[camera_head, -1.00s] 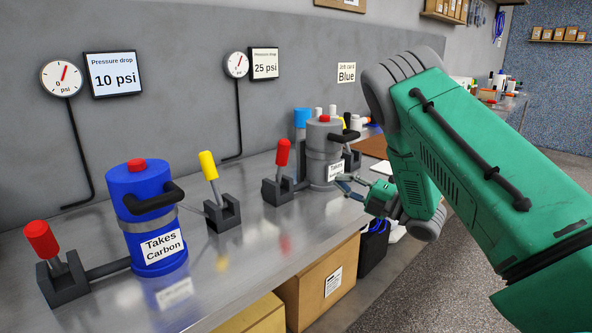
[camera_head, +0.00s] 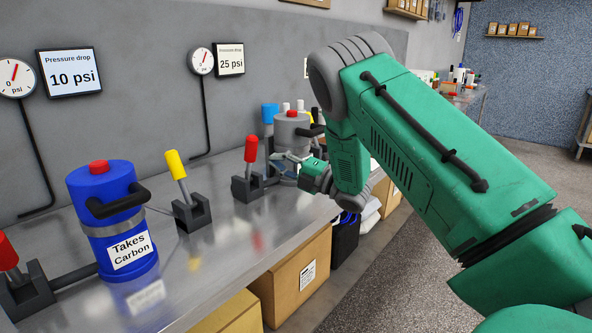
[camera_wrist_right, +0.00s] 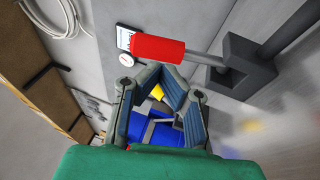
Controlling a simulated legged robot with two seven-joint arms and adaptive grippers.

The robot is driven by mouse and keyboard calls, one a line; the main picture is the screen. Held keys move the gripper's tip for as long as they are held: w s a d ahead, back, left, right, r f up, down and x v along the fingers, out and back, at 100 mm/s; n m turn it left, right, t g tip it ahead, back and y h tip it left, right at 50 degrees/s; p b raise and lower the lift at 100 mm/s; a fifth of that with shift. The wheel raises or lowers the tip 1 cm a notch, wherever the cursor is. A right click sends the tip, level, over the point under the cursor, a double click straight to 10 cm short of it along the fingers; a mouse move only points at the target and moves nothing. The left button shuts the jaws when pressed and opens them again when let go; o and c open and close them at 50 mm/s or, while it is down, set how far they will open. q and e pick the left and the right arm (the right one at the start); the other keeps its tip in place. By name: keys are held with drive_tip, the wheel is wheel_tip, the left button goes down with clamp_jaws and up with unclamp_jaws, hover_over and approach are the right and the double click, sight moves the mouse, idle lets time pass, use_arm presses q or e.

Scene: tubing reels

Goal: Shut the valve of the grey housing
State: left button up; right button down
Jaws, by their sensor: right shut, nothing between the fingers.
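The grey housing (camera_head: 291,128) with a red cap stands toward the far end of the bench, its lower part hidden by my right gripper. A lever valve with a red handle (camera_head: 250,149) stands at its left, nearly upright in a dark bracket (camera_head: 247,187); it looms large in the right wrist view (camera_wrist_right: 157,50). A yellow-handled lever (camera_head: 320,116) shows partly behind the housing at right. My right gripper (camera_head: 277,157) is shut and empty, in front of the housing, just right of the red handle; contact cannot be told. My left gripper is not in view.
A blue housing (camera_head: 104,195) labelled "Takes Carbon" stands nearer, between a red lever (camera_head: 7,252) and a yellow lever (camera_head: 175,165). Gauges (camera_head: 201,61) and screens hang on the wall. Cardboard boxes (camera_head: 290,275) sit below the bench edge.

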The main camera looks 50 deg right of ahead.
sight(256, 149)
drive_tip(key=x, duration=0.3)
drive_tip(key=shift+a+r, duration=0.1)
drive_tip(key=shift+a, duration=0.1)
drive_tip(key=shift+w, duration=0.6)
drive_tip(key=shift+d, duration=0.1)
drive_tip(key=shift+w+a+r+g+p, duration=0.3)
drive_tip(key=shift+w+r+g+p, duration=0.35)
drive_tip(key=shift+w+p, duration=0.3)
drive_tip(key=shift+w, duration=0.2)
drive_tip(key=shift+f, duration=0.1)
